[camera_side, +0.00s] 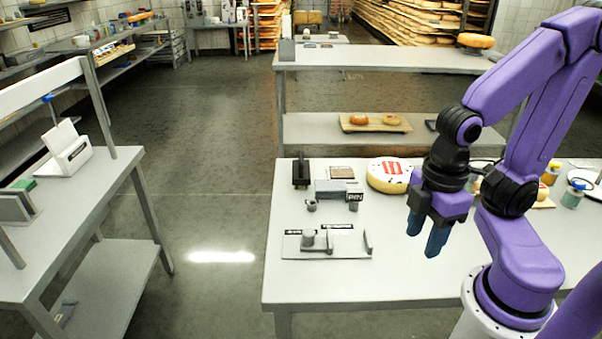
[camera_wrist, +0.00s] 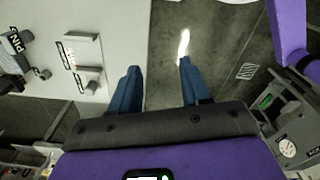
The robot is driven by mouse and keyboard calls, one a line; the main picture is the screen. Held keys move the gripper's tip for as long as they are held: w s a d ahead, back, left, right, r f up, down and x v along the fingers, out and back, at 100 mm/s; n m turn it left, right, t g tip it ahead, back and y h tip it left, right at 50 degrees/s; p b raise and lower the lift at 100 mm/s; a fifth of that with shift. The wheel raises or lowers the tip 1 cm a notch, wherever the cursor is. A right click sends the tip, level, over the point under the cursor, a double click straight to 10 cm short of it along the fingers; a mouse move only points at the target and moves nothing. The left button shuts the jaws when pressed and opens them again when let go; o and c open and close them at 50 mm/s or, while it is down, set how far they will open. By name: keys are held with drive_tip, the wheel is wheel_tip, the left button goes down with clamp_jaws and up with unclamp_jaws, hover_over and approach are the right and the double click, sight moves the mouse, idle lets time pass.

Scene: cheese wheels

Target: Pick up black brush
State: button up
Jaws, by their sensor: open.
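A dark upright object (camera_side: 301,172), possibly the black brush, stands at the far left of the work table; it is too small to tell for sure. My gripper (camera_side: 427,230) hangs above the front right part of the table, to the right of and nearer than that object. Its blue fingers point down, apart and empty. The wrist view shows the open fingers (camera_wrist: 159,88) with the table's edge and floor beyond them. I cannot make out the brush in the wrist view.
A cheese wheel (camera_side: 389,175) with a red label lies behind my gripper. A grey fixture (camera_side: 345,246) with a small cylinder sits at front left. A dark lettered block (camera_side: 355,197) stands mid-table. Jars (camera_side: 573,194) stand right. A shelf (camera_side: 390,60) rises behind.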

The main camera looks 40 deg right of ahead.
drive_tip(key=w+a+r+m+t, duration=0.15)
drive_tip(key=w+a+m, duration=0.3)
drive_tip(key=w, duration=0.85)
drive_tip(key=w+r+m+h, duration=0.2)
drive_tip(key=w+m, duration=0.4)
drive_tip(key=w, duration=0.7)
drive_tip(key=m+h, duration=0.3)
drive_tip(key=m, duration=0.8)
approach(301, 158)
drive_tip(key=x, duration=0.4)
drive_tip(key=shift+a+f, duration=0.1)
drive_tip(key=shift+f, duration=0.15)
drive_tip(key=shift+x, duration=3.25)
drive_tip(key=shift+w+r, duration=0.1)
clamp_jaws()
